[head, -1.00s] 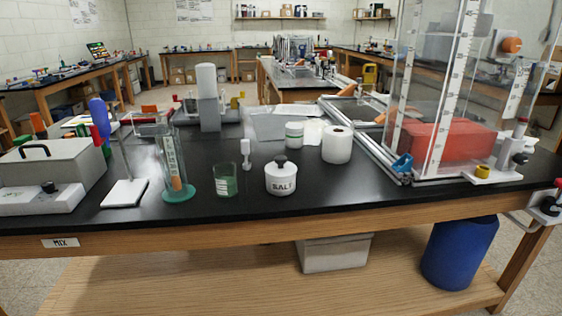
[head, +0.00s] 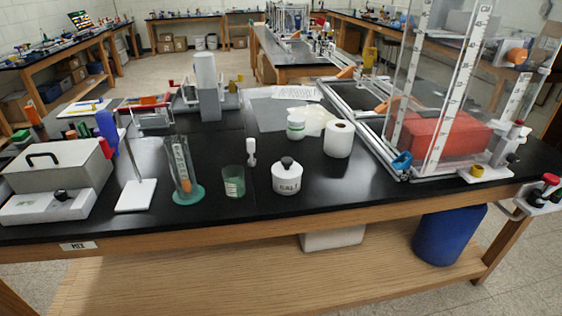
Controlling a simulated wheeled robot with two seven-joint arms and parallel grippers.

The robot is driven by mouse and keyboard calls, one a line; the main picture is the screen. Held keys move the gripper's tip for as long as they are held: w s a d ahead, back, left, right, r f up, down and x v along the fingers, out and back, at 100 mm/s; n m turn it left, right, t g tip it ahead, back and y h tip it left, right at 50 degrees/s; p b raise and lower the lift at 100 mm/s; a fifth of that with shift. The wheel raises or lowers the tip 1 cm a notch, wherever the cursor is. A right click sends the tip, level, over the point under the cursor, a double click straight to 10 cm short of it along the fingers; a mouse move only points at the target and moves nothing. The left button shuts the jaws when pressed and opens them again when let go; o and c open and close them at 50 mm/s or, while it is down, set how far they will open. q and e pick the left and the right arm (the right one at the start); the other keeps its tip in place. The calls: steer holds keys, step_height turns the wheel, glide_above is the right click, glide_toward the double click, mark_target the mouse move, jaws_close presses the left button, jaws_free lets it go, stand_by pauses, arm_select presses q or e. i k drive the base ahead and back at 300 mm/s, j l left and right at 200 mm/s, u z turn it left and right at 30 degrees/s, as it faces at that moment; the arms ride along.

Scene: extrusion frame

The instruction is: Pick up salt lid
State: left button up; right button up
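The salt jar (head: 287,181) is a white round pot with dark lettering on its front. It stands upright near the front edge of the black bench, right of centre in the head view. Its salt lid (head: 287,167) is white with a black knob on top and sits on the jar. Neither of my grippers shows in the head view.
A beaker (head: 233,181), a small white upright item (head: 251,151) and a green-based cylinder (head: 186,190) stand left of the jar. A clear tank (head: 440,130) stands right. Bench front (head: 390,190) is clear.

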mark_target(286, 170)
steer(key=i+j, duration=0.2)
steer(key=i+j+z, duration=0.15)
steer(key=j, duration=0.25)
steer(key=i+j, duration=0.25)
steer(key=i+j+z, duration=0.15)
steer(key=j, duration=0.3)
steer(key=i+j, duration=0.25)
steer(key=i+j+z, duration=0.15)
steer(key=j, duration=0.3)
